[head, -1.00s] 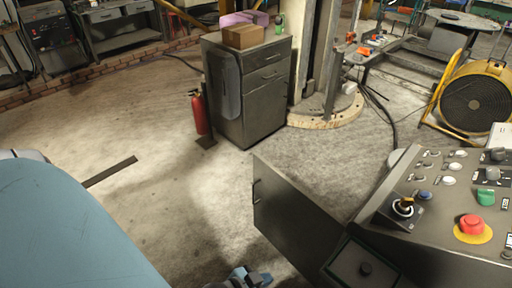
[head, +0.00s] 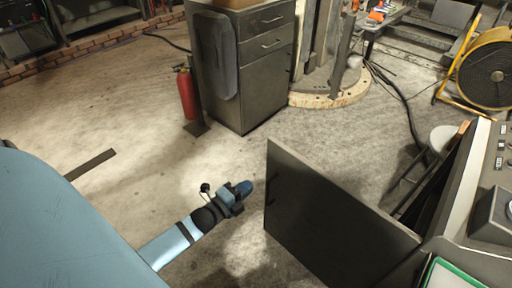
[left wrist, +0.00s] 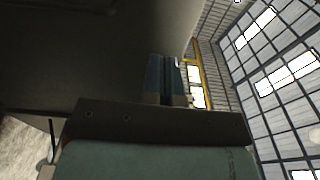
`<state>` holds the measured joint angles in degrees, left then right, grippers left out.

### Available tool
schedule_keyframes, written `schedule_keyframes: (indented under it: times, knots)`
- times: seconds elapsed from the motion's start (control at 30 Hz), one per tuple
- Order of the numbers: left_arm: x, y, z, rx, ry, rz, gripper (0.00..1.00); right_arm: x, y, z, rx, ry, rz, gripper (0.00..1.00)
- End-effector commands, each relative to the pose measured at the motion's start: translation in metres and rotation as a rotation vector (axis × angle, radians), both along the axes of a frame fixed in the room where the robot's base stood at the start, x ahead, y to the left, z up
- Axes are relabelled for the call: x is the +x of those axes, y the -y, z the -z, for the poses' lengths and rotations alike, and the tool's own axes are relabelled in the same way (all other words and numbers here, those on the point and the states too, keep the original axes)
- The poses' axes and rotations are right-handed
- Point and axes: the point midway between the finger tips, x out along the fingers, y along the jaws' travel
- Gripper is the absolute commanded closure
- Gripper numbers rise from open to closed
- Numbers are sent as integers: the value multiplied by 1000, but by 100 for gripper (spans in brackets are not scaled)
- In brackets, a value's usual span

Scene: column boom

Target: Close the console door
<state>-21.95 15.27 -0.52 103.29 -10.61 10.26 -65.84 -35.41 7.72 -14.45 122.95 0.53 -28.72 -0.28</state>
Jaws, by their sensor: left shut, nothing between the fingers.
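The console door (head: 335,220) is a flat dark grey panel standing open to the left of the console (head: 473,225). In the left wrist view, the shut fingers (left wrist: 166,78) point up the picture. A broad dark surface (left wrist: 90,50), probably the door, fills the upper left there. Whether the fingers touch it I cannot tell. My right gripper is not in view.
A grey drawer cabinet (head: 262,75) and a red fire extinguisher (head: 186,95) stand beyond the door. The concrete floor on the left is mostly clear.

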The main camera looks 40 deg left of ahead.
Motion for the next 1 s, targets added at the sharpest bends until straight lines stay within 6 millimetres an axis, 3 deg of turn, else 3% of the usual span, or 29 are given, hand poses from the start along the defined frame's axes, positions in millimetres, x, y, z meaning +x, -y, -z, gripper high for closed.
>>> schedule_keyframes:
  times: [0.5, 0.7, 1.0]
  knots:
    - [103, 15, 0, -3, 0, 0, 100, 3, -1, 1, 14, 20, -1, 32]
    - [121, 18, 0, -4, -2, 1, 100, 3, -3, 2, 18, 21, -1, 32]
    - [125, 19, 0, -4, -4, 1, 100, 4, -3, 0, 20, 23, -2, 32]
